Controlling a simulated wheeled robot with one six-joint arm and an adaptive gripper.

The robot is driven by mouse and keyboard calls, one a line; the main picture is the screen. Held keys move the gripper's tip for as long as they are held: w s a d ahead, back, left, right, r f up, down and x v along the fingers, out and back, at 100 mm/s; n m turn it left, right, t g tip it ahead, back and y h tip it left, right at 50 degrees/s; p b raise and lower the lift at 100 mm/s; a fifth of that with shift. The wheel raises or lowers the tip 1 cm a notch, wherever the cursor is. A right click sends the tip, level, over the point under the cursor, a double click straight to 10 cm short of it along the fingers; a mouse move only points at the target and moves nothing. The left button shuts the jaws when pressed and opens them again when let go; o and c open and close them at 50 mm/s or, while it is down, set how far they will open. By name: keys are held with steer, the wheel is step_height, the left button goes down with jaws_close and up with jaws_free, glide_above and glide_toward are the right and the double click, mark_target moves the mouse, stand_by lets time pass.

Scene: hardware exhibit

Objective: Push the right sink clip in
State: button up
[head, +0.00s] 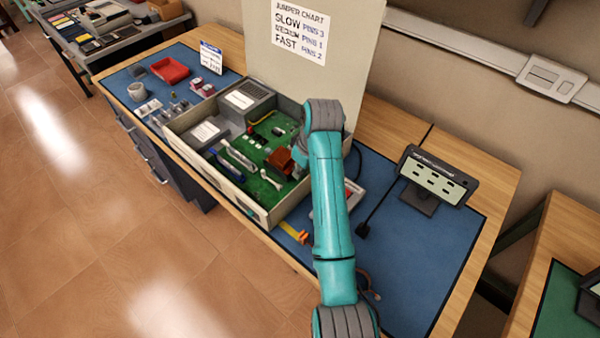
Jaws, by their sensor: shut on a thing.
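The open computer case (178,142) stands on the blue mat with a green circuit board (257,155) inside. A reddish-brown finned block, which looks like the heat sink (279,161), sits on the board's right part. Its right side is close to my arm, and I cannot make out a right clip there. A white lever-like piece (268,180) lies just in front of the block. My arm reaches over the case's right side and bends down at the wrist beside the block. My gripper's fingers are hidden behind my arm.
A light panel with a jumper chart (299,30) rises behind the case. A dark display on a stand (436,178) is at right. A red tray (170,70), a cup (137,92) and small parts lie at left. The mat's front right (410,270) is mostly clear.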

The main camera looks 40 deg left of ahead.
steer(key=shift+a+r, duration=0.45)
stand_by(0.9)
steer(key=o, duration=0.4)
steer(key=shift+o, duration=0.2)
stand_by(0.4)
steer(key=shift+a+v, duration=0.2)
steer(key=shift+v, duration=0.95)
steer(key=shift+a+v, duration=0.2)
steer(key=shift+v, duration=0.9)
steer(key=shift+a+v, duration=0.15)
steer(key=shift+v, duration=1)
steer(key=shift+r, duration=0.15)
